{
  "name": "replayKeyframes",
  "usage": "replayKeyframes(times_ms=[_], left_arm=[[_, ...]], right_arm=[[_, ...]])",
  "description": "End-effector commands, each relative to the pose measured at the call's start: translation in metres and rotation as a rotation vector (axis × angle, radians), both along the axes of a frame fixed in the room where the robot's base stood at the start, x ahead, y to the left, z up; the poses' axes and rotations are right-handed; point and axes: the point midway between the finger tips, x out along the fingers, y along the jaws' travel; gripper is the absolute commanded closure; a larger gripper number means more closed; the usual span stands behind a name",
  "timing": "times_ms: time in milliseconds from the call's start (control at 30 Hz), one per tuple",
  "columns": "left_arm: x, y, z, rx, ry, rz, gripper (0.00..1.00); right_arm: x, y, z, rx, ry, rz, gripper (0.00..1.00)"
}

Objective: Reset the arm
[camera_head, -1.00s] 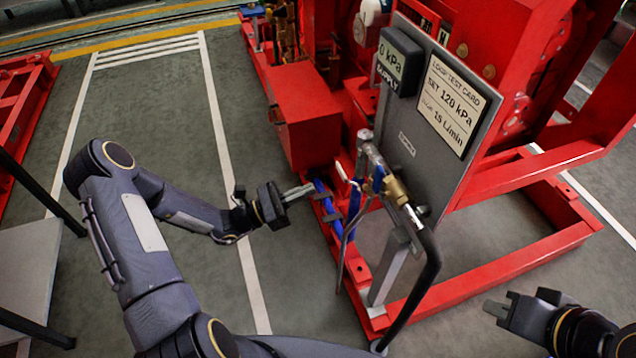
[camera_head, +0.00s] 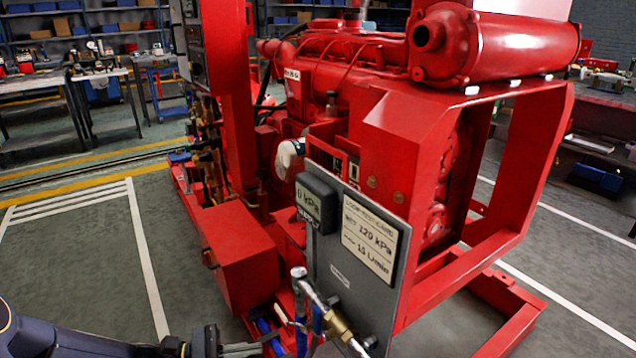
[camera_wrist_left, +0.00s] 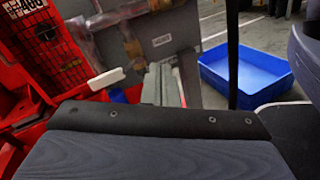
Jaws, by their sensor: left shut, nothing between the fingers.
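My left gripper (camera_head: 255,347) shows at the bottom edge of the head view, with its arm coming in from the lower left. Its fingers are shut and hold nothing. They are beside the blue hose (camera_head: 268,336) and below the red box (camera_head: 242,262) on the pumpset's front left; I cannot tell whether they touch anything. In the left wrist view the grey fingers (camera_wrist_left: 163,84) lie close together in front of a grey panel. My right gripper is outside the head view.
The red diesel pumpset (camera_head: 340,75) fills the middle. Its grey panel (camera_head: 345,305) carries a 0 kPa display (camera_head: 314,203) and a test card (camera_head: 371,237). A brass valve (camera_head: 341,328) and pipework stand before it. A blue bin (camera_wrist_left: 247,72) shows in the wrist view. Floor at left is clear.

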Motion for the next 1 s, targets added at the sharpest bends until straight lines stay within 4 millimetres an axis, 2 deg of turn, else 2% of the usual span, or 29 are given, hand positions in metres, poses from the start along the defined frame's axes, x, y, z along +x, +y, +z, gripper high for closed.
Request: replayKeyframes(times_ms=[33,233,500,700,1000], left_arm=[[-0.013,-0.004,0.013,0.087,-0.062,-0.056,1.00],[-0.067,-0.009,0.042,0.415,-0.289,-0.252,1.00],[-0.129,0.009,0.065,0.847,-0.615,-0.428,1.00],[-0.160,0.032,0.074,1.133,-0.848,-0.491,1.00],[-0.182,0.058,0.082,1.414,-1.085,-0.498,1.00]], right_arm=[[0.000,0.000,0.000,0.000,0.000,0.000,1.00],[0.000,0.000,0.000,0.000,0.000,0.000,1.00],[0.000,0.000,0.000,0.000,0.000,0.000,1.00],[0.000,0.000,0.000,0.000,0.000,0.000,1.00],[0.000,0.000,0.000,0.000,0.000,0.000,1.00]])
